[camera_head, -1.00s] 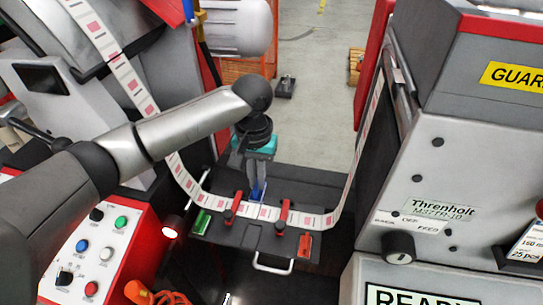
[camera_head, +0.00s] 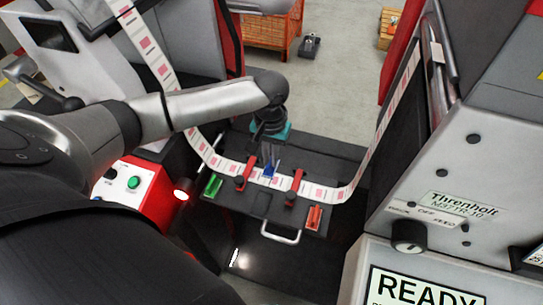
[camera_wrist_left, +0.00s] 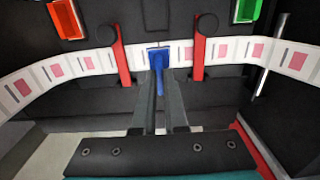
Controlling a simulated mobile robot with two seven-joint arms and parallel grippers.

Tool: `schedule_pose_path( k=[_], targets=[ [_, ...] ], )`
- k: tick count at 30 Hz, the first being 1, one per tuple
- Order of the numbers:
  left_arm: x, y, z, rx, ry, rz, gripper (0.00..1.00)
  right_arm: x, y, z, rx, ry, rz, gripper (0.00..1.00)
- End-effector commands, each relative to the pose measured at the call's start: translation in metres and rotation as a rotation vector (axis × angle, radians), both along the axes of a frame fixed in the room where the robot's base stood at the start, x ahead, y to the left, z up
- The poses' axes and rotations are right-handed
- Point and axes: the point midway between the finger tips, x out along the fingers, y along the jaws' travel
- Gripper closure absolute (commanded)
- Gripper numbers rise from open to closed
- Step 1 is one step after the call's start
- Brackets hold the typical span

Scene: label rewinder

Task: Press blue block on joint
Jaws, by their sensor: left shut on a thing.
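The blue block (camera_head: 270,171) is at the label strip between two red clamps, and it also shows in the left wrist view (camera_wrist_left: 158,57). My left gripper (camera_head: 268,160) points down over the splice table (camera_head: 250,203) and is shut on the blue block's handle. In the wrist view the block's head lies over the strip (camera_wrist_left: 226,51); whether it presses on it cannot be told. The joint under the block is hidden. The red clamps (camera_head: 245,173) and (camera_head: 294,187) lie across the strip on either side. My right gripper is not in view.
A green piece (camera_head: 213,185) and an orange-red piece (camera_head: 314,217) lie at the table's front corners. A metal handle (camera_head: 280,236) sticks out in front. The grey machine (camera_head: 440,170) stands to the right, a red-sided control panel (camera_head: 150,190) to the left.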

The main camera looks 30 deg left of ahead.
Motion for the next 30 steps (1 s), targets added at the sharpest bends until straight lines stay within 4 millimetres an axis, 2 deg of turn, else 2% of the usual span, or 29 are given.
schedule_pose_path(
  k=[1,11,30],
  targets=[
    [0.000,0.000,-0.006,0.000,-0.001,0.000,1.00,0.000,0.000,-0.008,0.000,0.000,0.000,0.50],
    [0.000,0.000,-0.023,0.000,-0.001,-0.001,1.00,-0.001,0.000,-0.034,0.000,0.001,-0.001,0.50],
    [0.000,-0.001,-0.026,0.000,0.000,-0.001,1.00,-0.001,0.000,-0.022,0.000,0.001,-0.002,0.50]
  ],
)
